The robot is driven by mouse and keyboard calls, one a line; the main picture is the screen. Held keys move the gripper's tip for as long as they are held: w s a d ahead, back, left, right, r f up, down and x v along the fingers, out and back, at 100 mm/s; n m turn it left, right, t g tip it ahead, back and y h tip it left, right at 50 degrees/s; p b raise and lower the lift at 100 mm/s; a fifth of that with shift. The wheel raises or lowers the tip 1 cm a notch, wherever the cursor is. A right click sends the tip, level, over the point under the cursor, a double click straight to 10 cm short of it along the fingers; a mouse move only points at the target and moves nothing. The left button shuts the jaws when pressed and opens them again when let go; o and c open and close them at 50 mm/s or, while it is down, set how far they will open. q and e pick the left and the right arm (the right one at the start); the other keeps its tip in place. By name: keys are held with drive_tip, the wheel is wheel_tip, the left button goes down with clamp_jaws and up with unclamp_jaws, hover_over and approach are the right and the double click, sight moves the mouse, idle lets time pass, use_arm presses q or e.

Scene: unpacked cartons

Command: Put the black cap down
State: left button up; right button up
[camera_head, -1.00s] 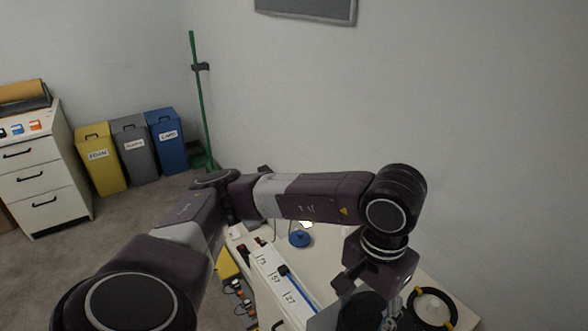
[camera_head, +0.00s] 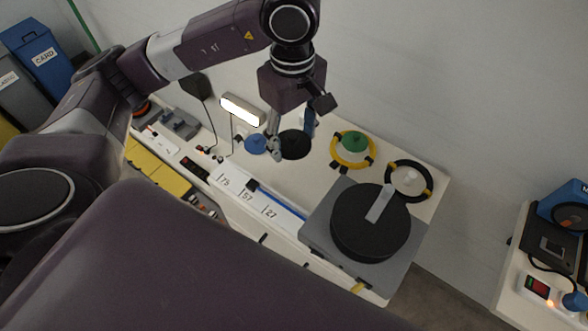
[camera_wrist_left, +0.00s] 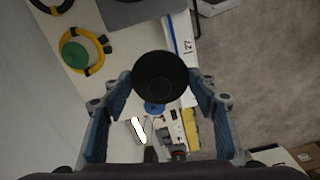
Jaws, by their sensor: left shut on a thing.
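The black cap (camera_head: 294,145) is a dark round disc at my left gripper (camera_head: 292,132), above the white bench (camera_head: 265,180). In the left wrist view the cap (camera_wrist_left: 160,78) sits between the two blue fingertips of the left gripper (camera_wrist_left: 160,88), which is shut on it. The cap hides part of the bench beneath it; I cannot tell how high it is held. My right gripper is not in view.
A blue disc (camera_head: 255,143) lies left of the cap. A yellow ring with a green cap (camera_head: 354,142) and a black ring with a white piece (camera_head: 409,179) are to the right. A big black disc (camera_head: 370,235) stands on a grey base. A lit lamp (camera_head: 240,109) is behind.

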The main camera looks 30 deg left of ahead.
use_arm(q)
drive_tip(key=shift+w+a+f+n, duration=0.1)
drive_tip(key=shift+w+n, duration=0.15)
drive_tip(key=shift+n, duration=0.95)
drive_tip(key=shift+w+a+f+n, duration=0.1)
drive_tip(key=shift+w+a+n, duration=0.15)
drive_tip(key=shift+n, duration=0.65)
drive_tip(key=shift+w+a+n+b, duration=0.1)
drive_tip(key=shift+w+n+b, duration=0.25)
drive_tip(key=shift+n, duration=0.75)
drive_tip(key=shift+w+a+f+n, duration=0.15)
drive_tip(key=shift+w+n, duration=0.15)
drive_tip(key=shift+n, duration=0.6)
drive_tip(key=n, duration=0.2)
drive_tip(key=w+n, duration=0.1)
drive_tip(key=n, duration=0.1)
drive_tip(key=shift+a, duration=0.15)
drive_tip(key=n, duration=0.2)
drive_tip(key=n+b, duration=0.3)
drive_tip(key=n, duration=1.7)
hover_over(294, 170)
wheel_tip(294, 170, down, 20)
drive_tip(key=shift+f+p, duration=0.15)
drive_tip(key=shift+p, duration=0.8)
drive_tip(key=shift+f, duration=0.25)
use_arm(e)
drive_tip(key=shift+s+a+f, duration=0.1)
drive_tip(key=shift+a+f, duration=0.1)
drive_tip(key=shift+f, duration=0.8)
